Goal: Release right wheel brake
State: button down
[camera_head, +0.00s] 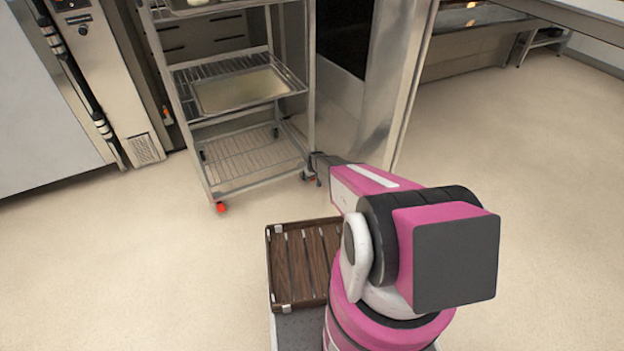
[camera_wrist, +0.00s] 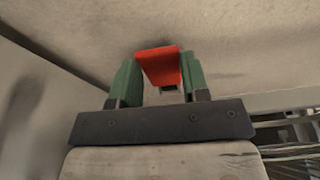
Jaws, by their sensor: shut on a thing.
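The wire rack trolley (camera_head: 312,100) stands on the floor ahead of me. The red right wheel brake (camera_head: 309,178) is at the foot of its right front post, mostly hidden by my gripper (camera_head: 318,170). In the wrist view the brake shows as a red tab (camera_wrist: 158,62) between the two green fingers of my gripper (camera_wrist: 160,80). The fingers are closed on its two sides. The tab looks tilted, but I cannot tell its exact angle. The left wheel brake (camera_head: 220,208) is a red tab at the left front caster, clear of my gripper.
The trolley holds trays, one a metal tray (camera_head: 240,90) on the middle shelf. Oven fronts (camera_head: 125,80) stand to the left, and a steel panel (camera_head: 385,90) stands right of the trolley. A slatted brown crate (camera_head: 303,265) is below my arm. The floor (camera_head: 530,180) at right is clear.

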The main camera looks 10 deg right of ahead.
jog(key=shift+w+a+r+g+h, duration=0.1)
jog(key=shift+w+r+g+h, duration=0.35)
jog(key=shift+g, duration=0.65)
jog(key=shift+r+g, duration=0.25)
jog(key=shift+g, duration=0.15)
jog(key=c, duration=0.6)
grip_release()
jog(key=shift+s, duration=0.15)
